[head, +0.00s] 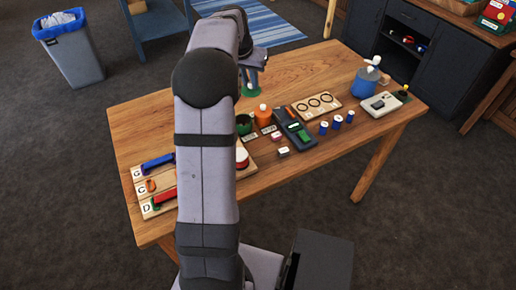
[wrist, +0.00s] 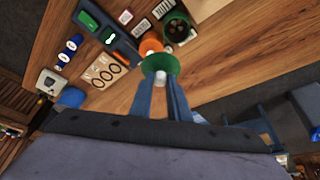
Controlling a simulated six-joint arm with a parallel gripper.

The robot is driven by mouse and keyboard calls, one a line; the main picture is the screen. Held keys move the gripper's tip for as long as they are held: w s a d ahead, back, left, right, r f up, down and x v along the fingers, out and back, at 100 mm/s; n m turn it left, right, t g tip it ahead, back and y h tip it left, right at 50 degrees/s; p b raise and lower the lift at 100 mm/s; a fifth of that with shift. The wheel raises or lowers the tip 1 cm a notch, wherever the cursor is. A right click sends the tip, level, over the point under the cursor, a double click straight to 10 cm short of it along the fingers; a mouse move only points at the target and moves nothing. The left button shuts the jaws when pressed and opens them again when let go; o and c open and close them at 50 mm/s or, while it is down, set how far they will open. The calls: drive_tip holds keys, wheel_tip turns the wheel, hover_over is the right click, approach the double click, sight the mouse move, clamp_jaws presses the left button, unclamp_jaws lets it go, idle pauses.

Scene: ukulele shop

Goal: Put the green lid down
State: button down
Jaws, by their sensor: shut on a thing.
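The lid partly covers the orange pot in the wrist view (wrist: 150,45).
Bare tabletop (head: 175,120) lies left of the pots, partly behind my arm.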

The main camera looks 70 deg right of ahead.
drive_tip(key=s+a+f+b, duration=0.1)
drive_tip(key=s+a+f, duration=0.3)
drive_tip(key=s+a, duration=0.45)
drive_tip(key=shift+n, duration=0.3)
drive_tip(key=shift+w+a+f+p, duration=0.15)
drive_tip(key=shift+w+a+f, duration=0.25)
drive_tip(key=shift+f, duration=1.85)
drive_tip(key=shift+w+a+f+p, duration=0.1)
drive_tip(key=shift+w+a+f, duration=0.3)
drive_tip(key=shift+f, duration=1.8)
drive_tip(key=shift+w+a+f+p, duration=0.15)
drive_tip(key=shift+a+f, duration=0.5)
drive_tip(key=shift+f, duration=1.6)
